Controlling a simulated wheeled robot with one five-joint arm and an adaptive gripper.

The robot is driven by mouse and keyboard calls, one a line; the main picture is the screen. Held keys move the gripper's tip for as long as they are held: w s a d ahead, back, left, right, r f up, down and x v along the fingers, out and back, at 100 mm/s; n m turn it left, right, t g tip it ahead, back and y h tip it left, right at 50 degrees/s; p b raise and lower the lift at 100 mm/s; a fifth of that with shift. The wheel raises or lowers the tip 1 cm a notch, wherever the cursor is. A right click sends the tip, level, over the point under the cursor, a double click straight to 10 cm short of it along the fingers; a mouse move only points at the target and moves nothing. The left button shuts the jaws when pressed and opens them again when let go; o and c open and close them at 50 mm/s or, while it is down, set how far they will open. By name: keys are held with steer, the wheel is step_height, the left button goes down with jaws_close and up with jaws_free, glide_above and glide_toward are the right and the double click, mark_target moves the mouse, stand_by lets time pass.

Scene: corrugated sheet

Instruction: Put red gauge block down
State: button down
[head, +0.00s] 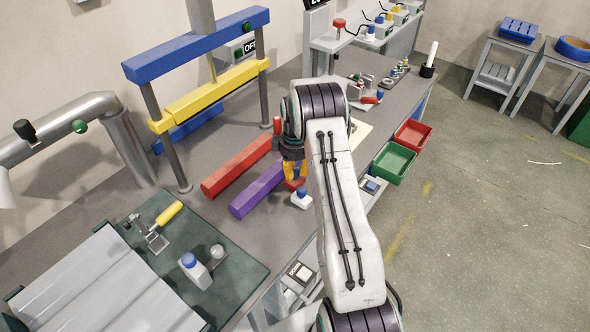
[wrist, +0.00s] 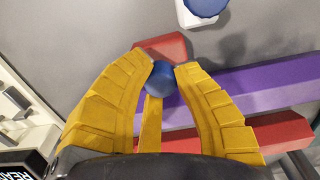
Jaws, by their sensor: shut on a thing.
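In the head view, only a small red patch of the block (head: 292,185) shows under the fingers. I cannot tell whether it touches the bench top.
A pale block with a blue knob (head: 301,200) stands close by; its knob also shows in the wrist view (wrist: 205,7). A purple bar (head: 257,190) and a red bar (head: 237,166) lie beside the gripper. Green (head: 394,163) and red (head: 413,135) bins hang at the bench edge.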

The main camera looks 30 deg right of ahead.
steer(key=c, duration=1.4)
jaws_free()
steer(key=shift+f, duration=0.1)
